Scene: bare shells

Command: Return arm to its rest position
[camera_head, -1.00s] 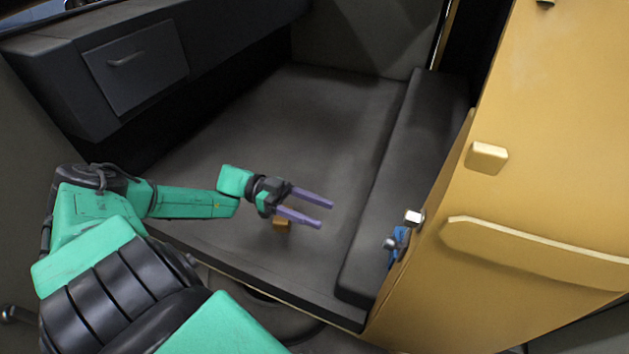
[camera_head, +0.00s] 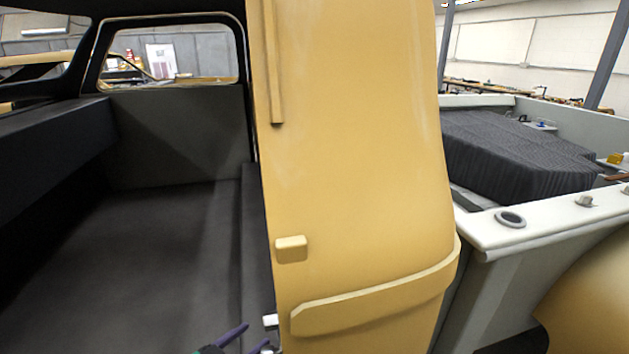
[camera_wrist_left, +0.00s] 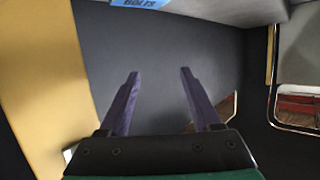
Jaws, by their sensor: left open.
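My left gripper (camera_head: 257,336) shows only at the bottom edge of the head view, just left of the yellow door. Its purple fingertips are in sight, and the rest of the arm is out of the frame. In the left wrist view the gripper's two purple fingers (camera_wrist_left: 160,73) stand wide apart with nothing between them. Dark grey surface lies beyond them. My right gripper is in neither view.
The open yellow door (camera_head: 360,150) stands close to the right of my left gripper. The dark cabin floor (camera_head: 150,250) looks clear. A pickup bed with a dark striped cover (camera_head: 515,155) is at the right. A blue item marked BOLTS (camera_wrist_left: 140,3) tops the wrist view.

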